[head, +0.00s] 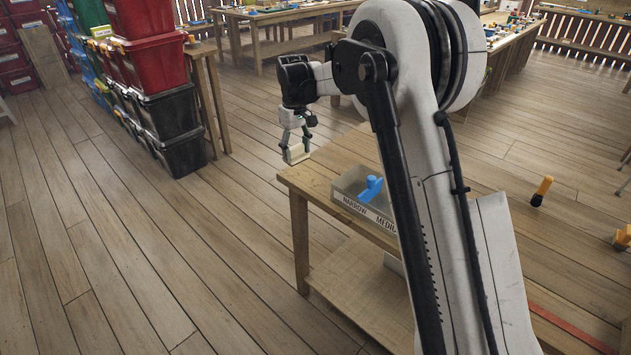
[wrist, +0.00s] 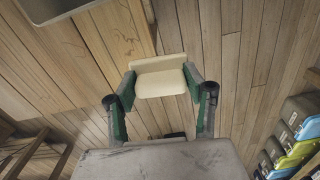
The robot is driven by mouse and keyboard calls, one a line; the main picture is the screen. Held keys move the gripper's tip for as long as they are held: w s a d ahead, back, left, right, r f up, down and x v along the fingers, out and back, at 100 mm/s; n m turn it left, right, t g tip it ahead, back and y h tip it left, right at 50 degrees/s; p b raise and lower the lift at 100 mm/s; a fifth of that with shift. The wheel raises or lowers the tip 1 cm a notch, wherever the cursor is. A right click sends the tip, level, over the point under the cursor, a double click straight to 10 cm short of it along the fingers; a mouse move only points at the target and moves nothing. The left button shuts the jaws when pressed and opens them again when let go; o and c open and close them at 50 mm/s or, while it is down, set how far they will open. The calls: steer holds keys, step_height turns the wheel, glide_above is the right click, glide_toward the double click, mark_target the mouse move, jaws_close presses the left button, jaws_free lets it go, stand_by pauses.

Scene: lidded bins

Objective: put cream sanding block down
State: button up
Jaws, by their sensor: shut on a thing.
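The cream sanding block (wrist: 162,84) is held between the two fingers of my gripper (wrist: 162,88) in the wrist view. In the head view my gripper (head: 296,150) hangs downward with the cream block (head: 297,154) between its fingertips, close to the left corner of a wooden workbench (head: 318,178). In the wrist view, floorboards show behind much of the block, and a wooden surface lies just above it. I cannot tell the block's exact height over the bench.
A clear bin (head: 349,183) labelled NARROW and MEDIUM, with a blue object (head: 371,189) inside, stands on the bench. Stacked red and black bins (head: 170,112) stand at left. A yellow-handled tool (head: 542,191) is on the floor at right. Open floor lies left of the bench.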

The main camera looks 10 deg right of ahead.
steer(key=shift+w+a+f+n, duration=0.4)
steer(key=shift+w+f+n, duration=0.1)
steer(key=shift+w+f, duration=0.25)
steer(key=w+d+f, duration=0.2)
steer(key=d, duration=0.1)
steer(key=w+d+f, duration=0.2)
steer(key=d, duration=0.1)
steer(key=w+d+f, duration=0.2)
steer(key=d, duration=0.1)
steer(key=shift+w+d+f+b, duration=0.1)
steer(key=shift+w+f+b, duration=0.15)
steer(key=shift+f+b, duration=0.15)
steer(key=shift+f, duration=2.05)
steer(key=shift+f, duration=0.1)
steer(key=o, duration=1.1)
